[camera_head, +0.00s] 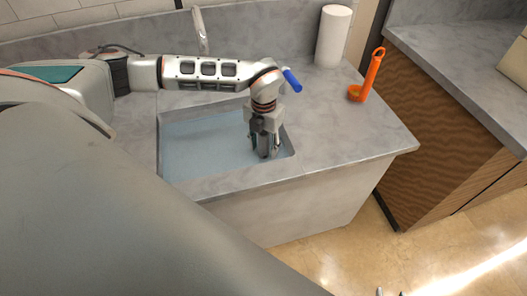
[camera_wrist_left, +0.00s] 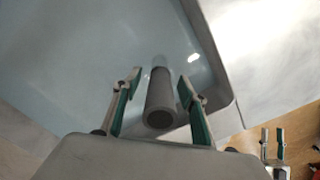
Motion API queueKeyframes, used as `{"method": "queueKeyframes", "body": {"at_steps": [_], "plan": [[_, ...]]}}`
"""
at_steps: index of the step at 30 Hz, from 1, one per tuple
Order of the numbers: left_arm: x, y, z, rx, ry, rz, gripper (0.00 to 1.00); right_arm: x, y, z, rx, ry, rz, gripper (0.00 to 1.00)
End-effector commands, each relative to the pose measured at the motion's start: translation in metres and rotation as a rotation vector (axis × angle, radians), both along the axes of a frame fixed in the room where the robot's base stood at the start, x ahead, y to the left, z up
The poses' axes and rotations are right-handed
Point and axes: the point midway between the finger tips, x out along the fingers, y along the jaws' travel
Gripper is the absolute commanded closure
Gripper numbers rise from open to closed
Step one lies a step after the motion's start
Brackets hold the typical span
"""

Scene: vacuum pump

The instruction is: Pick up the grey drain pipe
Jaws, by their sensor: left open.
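The grey drain pipe (camera_wrist_left: 160,100) shows in the left wrist view as a short grey cylinder with a dark round end, inside the sink basin. My left gripper (camera_head: 264,154) points down into the front right corner of the basin. In the left wrist view, the left gripper's (camera_wrist_left: 159,82) green-padded fingers are open, one on each side of the pipe, with a gap on both sides. In the head view the fingers mostly hide the pipe. My right gripper (camera_head: 390,293) barely shows at the bottom edge; in the left wrist view its two fingers (camera_wrist_left: 272,135) stand apart, empty.
The sink basin (camera_head: 195,155) with blue-grey water or lining sits in a grey counter (camera_head: 350,130). Its walls are close to the left gripper. A tap (camera_head: 200,30), a white roll (camera_head: 333,36) and an orange holder (camera_head: 369,76) stand behind.

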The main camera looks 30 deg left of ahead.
Motion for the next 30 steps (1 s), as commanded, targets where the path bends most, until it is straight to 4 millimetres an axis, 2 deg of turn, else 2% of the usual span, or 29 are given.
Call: {"method": "queueKeyframes", "body": {"at_steps": [3, 9, 10, 14, 15, 25, 30], "plan": [[0.0, 0.0, -0.007, 0.0, 0.0, 0.001, 0.58, 0.002, 0.0, 0.002, 0.001, -0.005, 0.0, 0.66], [0.0, 0.0, -0.007, 0.0, 0.0, 0.001, 0.58, 0.003, 0.0, 0.005, 0.002, -0.01, -0.001, 0.66], [0.0, 0.0, -0.007, 0.0, 0.0, 0.001, 0.63, 0.003, 0.0, 0.005, 0.002, -0.01, -0.001, 0.66], [0.0, 0.0, -0.007, 0.0, 0.0, 0.001, 0.97, 0.003, 0.0, 0.005, 0.002, -0.01, -0.001, 0.66], [0.0, 0.0, -0.007, 0.0, 0.0, 0.001, 1.0, 0.003, 0.0, 0.004, 0.002, -0.01, -0.001, 0.66], [0.001, 0.0, -0.005, -0.001, -0.001, 0.001, 1.0, 0.002, 0.0, 0.002, 0.001, -0.005, 0.0, 0.66], [0.001, 0.0, 0.006, -0.001, -0.003, 0.0, 1.0, 0.001, 0.0, 0.002, 0.0, -0.002, -0.001, 0.66]]}}
